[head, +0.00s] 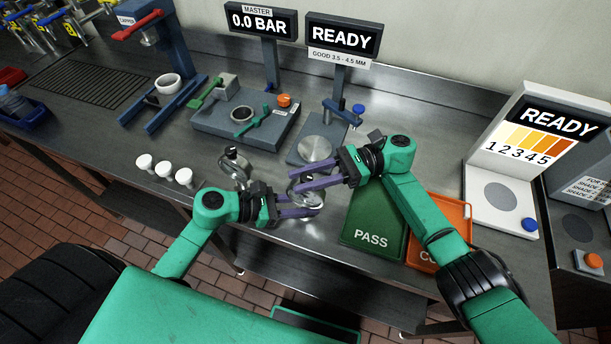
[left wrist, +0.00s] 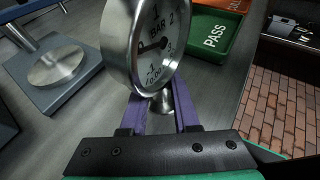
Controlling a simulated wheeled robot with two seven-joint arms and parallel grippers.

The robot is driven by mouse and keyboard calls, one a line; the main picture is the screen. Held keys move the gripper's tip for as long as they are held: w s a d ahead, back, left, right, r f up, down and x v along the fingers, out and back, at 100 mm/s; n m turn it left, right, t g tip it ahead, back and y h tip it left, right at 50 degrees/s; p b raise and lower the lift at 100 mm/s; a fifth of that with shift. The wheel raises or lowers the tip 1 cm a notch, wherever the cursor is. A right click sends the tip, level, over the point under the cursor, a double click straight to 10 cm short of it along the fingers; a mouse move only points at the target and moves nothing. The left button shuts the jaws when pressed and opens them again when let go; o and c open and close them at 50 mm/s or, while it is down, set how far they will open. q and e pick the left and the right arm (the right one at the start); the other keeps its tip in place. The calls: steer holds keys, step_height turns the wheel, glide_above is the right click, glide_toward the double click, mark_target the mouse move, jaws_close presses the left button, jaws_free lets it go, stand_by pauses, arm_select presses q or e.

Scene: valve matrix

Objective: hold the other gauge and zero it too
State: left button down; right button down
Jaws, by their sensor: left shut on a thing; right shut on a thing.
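A round silver gauge (head: 306,190) is held just above the front of the bench. My left gripper (head: 300,206) is shut on its lower part; in the left wrist view the purple fingers close around the stem under the gauge (left wrist: 145,45). The white dial shows 1, 2, 3 and BAR, with a dark needle toward the left; its exact reading is unclear. My right gripper (head: 318,180) is shut on the upper part of the same gauge, and its fingers partly hide it. Another gauge (head: 236,166) stands on the bench to the left. The master display (head: 256,21) reads 0.0 BAR.
A green PASS tray (head: 372,241) and an orange tray (head: 456,212) lie to the right. Behind are a grey test block (head: 215,122) with green levers and a plate stand (head: 316,150) under a READY display (head: 343,37). Several white cups (head: 164,168) stand at the left front edge.

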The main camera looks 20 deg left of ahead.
steer(key=shift+f, duration=0.1)
stand_by(0.3)
steer(key=c, duration=0.6)
jaws_free()
steer(key=v, duration=0.7)
steer(key=shift+w+d, duration=0.2)
arm_select(q)
steer(key=c, duration=0.6)
jaws_free()
